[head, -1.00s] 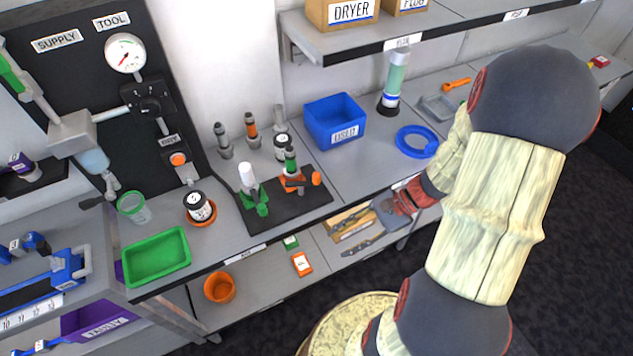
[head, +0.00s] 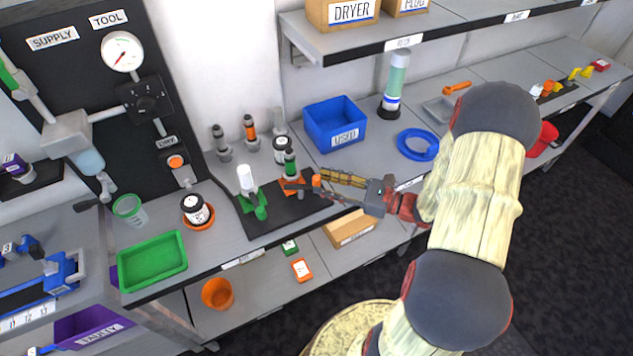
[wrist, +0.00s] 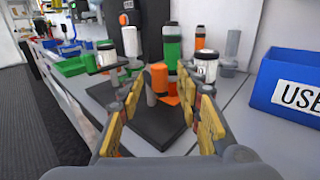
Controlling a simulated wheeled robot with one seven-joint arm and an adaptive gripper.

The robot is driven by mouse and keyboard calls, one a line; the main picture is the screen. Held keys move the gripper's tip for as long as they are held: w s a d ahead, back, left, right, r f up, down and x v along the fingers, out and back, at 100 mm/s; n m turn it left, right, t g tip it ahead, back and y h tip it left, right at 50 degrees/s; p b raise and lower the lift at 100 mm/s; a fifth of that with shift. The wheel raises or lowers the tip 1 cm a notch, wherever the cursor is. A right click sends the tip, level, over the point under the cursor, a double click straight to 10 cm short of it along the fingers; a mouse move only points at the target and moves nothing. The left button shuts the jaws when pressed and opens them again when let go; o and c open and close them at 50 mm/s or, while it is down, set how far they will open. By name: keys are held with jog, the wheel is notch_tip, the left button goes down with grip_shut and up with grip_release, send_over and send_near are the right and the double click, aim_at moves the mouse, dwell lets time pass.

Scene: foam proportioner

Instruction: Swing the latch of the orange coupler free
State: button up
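The orange coupler (head: 295,184) stands on a dark mat, with a green-and-dark cylinder (head: 290,163) upright in it. An orange-capped latch (head: 317,181) sticks out on its right side. My gripper (head: 312,184) reaches in from the right at latch height. It also shows in the wrist view (wrist: 160,88), with fingers apart on either side of the latch. I see gaps there and no clear contact.
A green coupler (head: 258,205) with a white cylinder (head: 245,178) stands left on the same mat (head: 285,219). Behind are grey and orange fittings (head: 250,132) and a jar (head: 281,149). A blue bin (head: 336,123) and blue ring (head: 418,145) lie right.

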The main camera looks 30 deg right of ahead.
aim_at(317, 181)
jog(key=shift+b+x, duration=0.3)
jog(key=shift+x, duration=1.25)
jog(key=shift+c, duration=0.4)
jog(key=c, duration=0.8)
grip_shut()
